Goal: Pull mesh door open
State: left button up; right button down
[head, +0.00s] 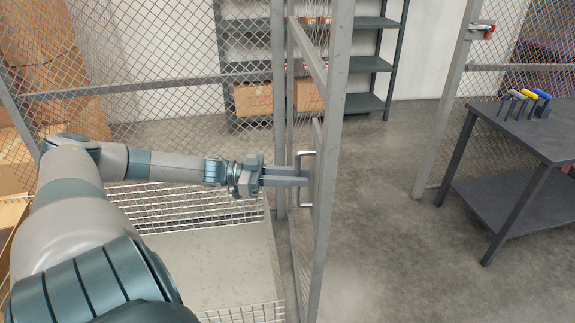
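The mesh door (331,130) stands ajar in the middle of the head view, seen almost edge-on, with a grey metal frame. A pale bar handle (304,154) sticks out from its left face. My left gripper (305,178) comes in from the left, level with the handle. Its fingers reach the handle's upright bar and look closed around it, though the fingertips hide the contact. My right gripper is not in view.
An open gap with bare floor (385,220) lies between the door and a grey post (450,100). A dark table (530,135) with several coloured-handled tools stands right. A wire basket (200,214) lies below my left arm. Shelves (372,62) with cardboard boxes (253,98) stand behind.

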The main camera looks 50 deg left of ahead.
pick_arm(q)
jog(key=shift+s, duration=0.1)
jog(key=v, duration=1.7)
jog(key=shift+a+b, duration=0.15)
jog(key=shift+b, duration=0.15)
jog(key=shift+s+f, duration=0.1)
